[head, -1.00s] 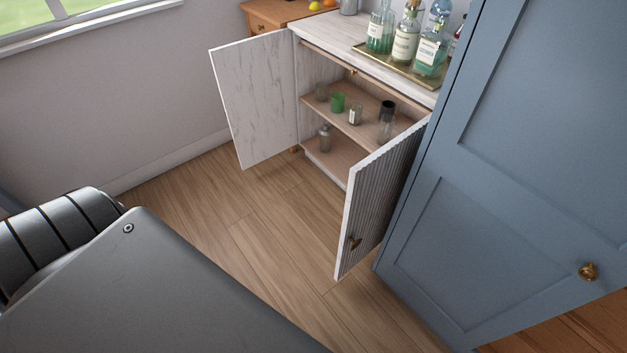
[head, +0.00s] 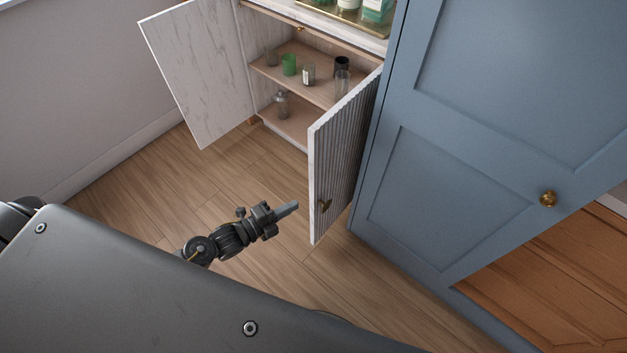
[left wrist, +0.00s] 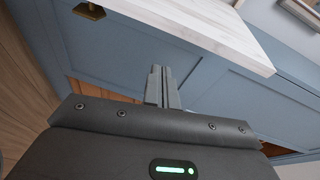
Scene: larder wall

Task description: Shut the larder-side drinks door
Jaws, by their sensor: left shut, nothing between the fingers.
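The larder-side drinks door (head: 343,160), fluted with a pale edge, stands open beside the tall blue larder. A small dark brass handle (head: 324,205) is low on its fluted face. My left gripper (head: 289,208) is shut and empty, low over the floor, just left of the door's free edge with a small gap. In the left wrist view its closed fingers (left wrist: 161,84) point towards a pale wood-grained panel (left wrist: 200,32), which looks like this door. I cannot tell whether they touch. My right gripper is out of view.
The other drinks door (head: 197,75) stands open on the left. Glasses and a green cup (head: 289,64) stand on the cabinet shelf. The blue larder (head: 480,110) is shut, close on the right. Floor (head: 235,165) between the open doors is clear.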

